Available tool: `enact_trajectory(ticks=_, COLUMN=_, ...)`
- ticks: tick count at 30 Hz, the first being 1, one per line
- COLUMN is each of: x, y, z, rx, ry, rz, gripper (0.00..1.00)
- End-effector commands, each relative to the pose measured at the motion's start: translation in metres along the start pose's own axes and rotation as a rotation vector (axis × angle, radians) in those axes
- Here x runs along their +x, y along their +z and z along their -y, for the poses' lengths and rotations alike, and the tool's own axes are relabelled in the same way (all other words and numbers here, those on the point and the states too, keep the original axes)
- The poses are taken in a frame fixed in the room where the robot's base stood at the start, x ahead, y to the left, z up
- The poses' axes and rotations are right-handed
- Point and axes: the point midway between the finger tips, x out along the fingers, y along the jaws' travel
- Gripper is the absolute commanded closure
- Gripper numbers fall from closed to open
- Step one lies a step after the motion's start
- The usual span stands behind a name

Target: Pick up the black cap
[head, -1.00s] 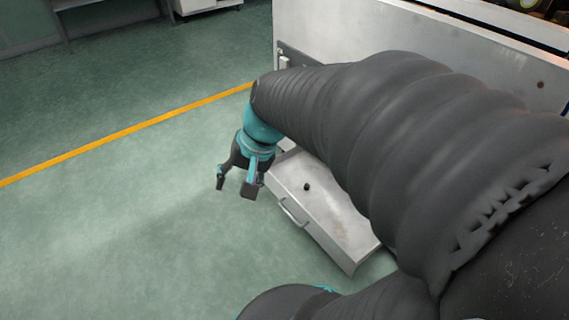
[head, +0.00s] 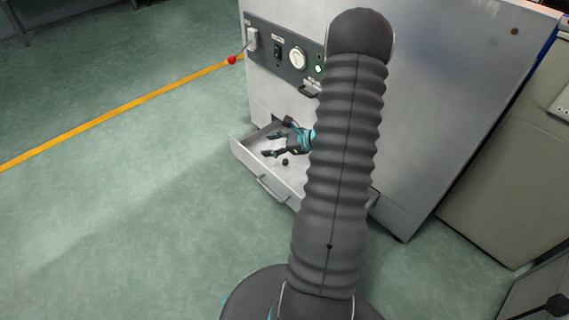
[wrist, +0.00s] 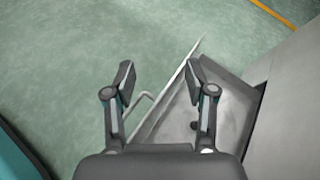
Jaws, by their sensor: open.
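The black cap (head: 285,162) is a small dark piece lying on the floor of the open drawer (head: 240,155), near its front wall, in the head view. My gripper (head: 268,145) is over the drawer, just left of and behind the cap in the picture, with its fingers pointing left. The fingers are apart with nothing between them. In the wrist view my gripper (wrist: 159,76) is also open, with the drawer wall and green floor beyond it.
The drawer has a front handle (head: 272,189). Above it stands the grey machine (head: 430,90) with a control panel (head: 278,50) and a lever with a red knob (head: 232,60). My arm hides the drawer's right part. The green floor to the left is clear.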

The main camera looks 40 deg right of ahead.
Motion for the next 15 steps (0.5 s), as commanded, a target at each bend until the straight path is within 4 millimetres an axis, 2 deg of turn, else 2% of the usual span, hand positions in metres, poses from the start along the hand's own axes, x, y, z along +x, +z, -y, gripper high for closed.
enact_trajectory(ticks=1, x=-0.002, y=-0.033, z=0.007, rx=0.082, ry=-0.056, rz=0.005, gripper=0.45)
enact_trajectory(ticks=6, x=-0.016, y=-0.122, z=0.027, rx=0.315, ry=-0.244, rz=0.021, gripper=0.45)
enact_trajectory(ticks=10, x=-0.027, y=-0.173, z=0.031, rx=0.441, ry=-0.355, rz=0.029, gripper=0.45)
enact_trajectory(ticks=12, x=-0.031, y=-0.192, z=0.032, rx=0.486, ry=-0.396, rz=0.031, gripper=0.45)
enact_trajectory(ticks=15, x=-0.035, y=-0.208, z=0.032, rx=0.524, ry=-0.431, rz=0.032, gripper=0.45)
